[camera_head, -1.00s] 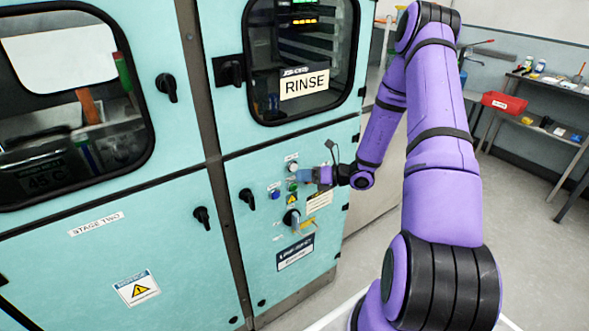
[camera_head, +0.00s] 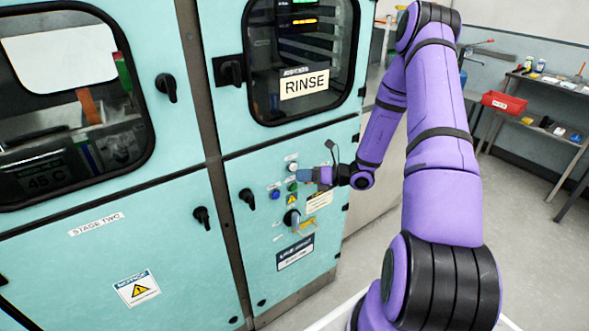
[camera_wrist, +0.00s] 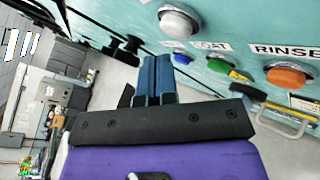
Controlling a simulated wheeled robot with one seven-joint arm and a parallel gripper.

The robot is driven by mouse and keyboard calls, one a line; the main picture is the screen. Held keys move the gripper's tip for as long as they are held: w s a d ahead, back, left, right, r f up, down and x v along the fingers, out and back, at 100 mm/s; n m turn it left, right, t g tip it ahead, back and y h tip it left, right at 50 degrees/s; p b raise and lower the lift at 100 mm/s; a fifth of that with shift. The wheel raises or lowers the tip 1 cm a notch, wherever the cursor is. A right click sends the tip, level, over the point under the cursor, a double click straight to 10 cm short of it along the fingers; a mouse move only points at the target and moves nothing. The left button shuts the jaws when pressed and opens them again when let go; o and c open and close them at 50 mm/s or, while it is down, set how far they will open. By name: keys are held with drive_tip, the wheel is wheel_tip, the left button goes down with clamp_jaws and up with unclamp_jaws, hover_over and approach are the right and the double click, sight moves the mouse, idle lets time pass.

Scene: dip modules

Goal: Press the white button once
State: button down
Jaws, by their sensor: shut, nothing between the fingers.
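The white button (camera_head: 292,168) is a round push button in a metal ring on the turquoise panel below the RINSE window. In the wrist view the white button (camera_wrist: 179,22) is at the top, bare and unobstructed. My gripper (camera_head: 301,175) is close to the panel, just below and right of the white button. In the wrist view my gripper's blue fingers (camera_wrist: 155,60) are side by side, shut and empty. Their tips appear below the white button and left of the blue button (camera_wrist: 182,59). I cannot tell how far the tips are from the panel.
A green button (camera_wrist: 241,75) and an orange button (camera_wrist: 285,75) sit near the blue one. A black rotary switch (camera_head: 291,218) and a yellowish handle (camera_head: 304,226) lie below. Black door latches (camera_head: 247,198) stick out to the left.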

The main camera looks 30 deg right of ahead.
drive_tip(key=shift+w, duration=0.2)
idle(0.5)
drive_tip(key=shift+w, duration=0.2)
drive_tip(key=shift+w, duration=0.45)
idle(0.7)
drive_tip(key=shift+s, duration=0.15)
idle(0.3)
drive_tip(key=shift+s, duration=0.7)
drive_tip(key=s, duration=0.5)
drive_tip(key=shift+d, duration=0.1)
idle(0.9)
